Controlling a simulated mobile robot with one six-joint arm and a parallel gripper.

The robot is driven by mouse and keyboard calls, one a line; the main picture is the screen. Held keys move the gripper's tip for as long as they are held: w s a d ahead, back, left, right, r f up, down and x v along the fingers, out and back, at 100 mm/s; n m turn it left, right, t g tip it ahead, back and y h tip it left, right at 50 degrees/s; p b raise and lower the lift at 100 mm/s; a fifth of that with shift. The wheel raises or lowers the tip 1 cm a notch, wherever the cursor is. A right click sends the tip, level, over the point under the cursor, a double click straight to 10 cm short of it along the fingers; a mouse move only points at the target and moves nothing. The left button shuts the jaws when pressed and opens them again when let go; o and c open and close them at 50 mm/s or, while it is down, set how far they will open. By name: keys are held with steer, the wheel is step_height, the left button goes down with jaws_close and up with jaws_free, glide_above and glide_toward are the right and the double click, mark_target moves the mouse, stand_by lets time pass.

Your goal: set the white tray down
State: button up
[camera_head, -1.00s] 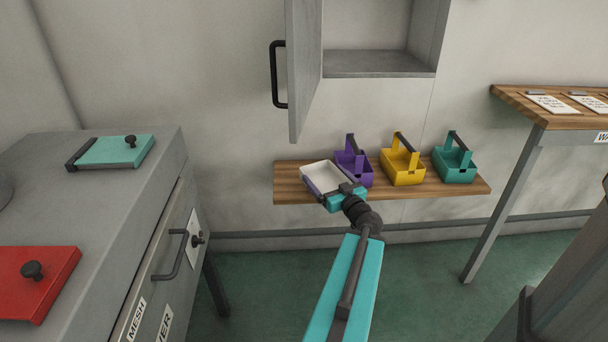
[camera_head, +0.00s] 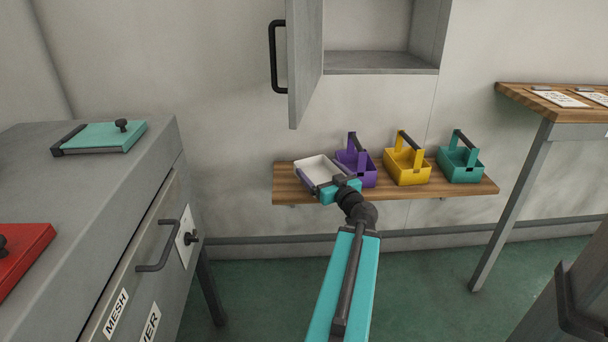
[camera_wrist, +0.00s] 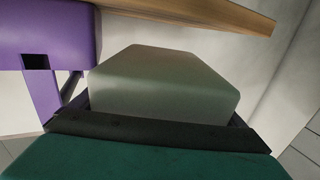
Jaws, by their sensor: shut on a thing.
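The white tray (camera_head: 318,170) is at the left part of the wooden wall shelf in the head view. My gripper (camera_head: 344,186) is shut on its near right side. In the wrist view the tray (camera_wrist: 165,85) fills the middle, between the dark fingers of my gripper (camera_wrist: 150,130). I cannot tell whether the tray touches the shelf or hangs just above it. The wooden shelf (camera_head: 430,191) shows bare wood along its front, and its edge shows at the top of the wrist view (camera_wrist: 215,14).
A purple caddy (camera_head: 368,178) stands close to the tray's right, also in the wrist view (camera_wrist: 50,40). Yellow (camera_head: 408,172) and teal (camera_head: 461,170) caddies follow. An open cabinet door (camera_head: 305,65) hangs above. A grey drawer unit (camera_head: 150,200) stands left.

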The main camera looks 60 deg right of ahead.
mark_target(306, 162)
steer(key=x, duration=0.7)
steer(key=a+f+x, duration=0.1)
steer(key=x, duration=0.3)
steer(key=shift+w, duration=0.25)
steer(key=shift+f+b, duration=0.8)
steer(key=shift+f, duration=0.95)
steer(key=shift+f+b, duration=0.15)
steer(key=shift+b, duration=0.2)
steer(key=o, duration=0.8)
steer(key=shift+s+r+p, duration=0.1)
steer(key=shift+r+p, duration=0.1)
steer(key=shift+p, duration=0.2)
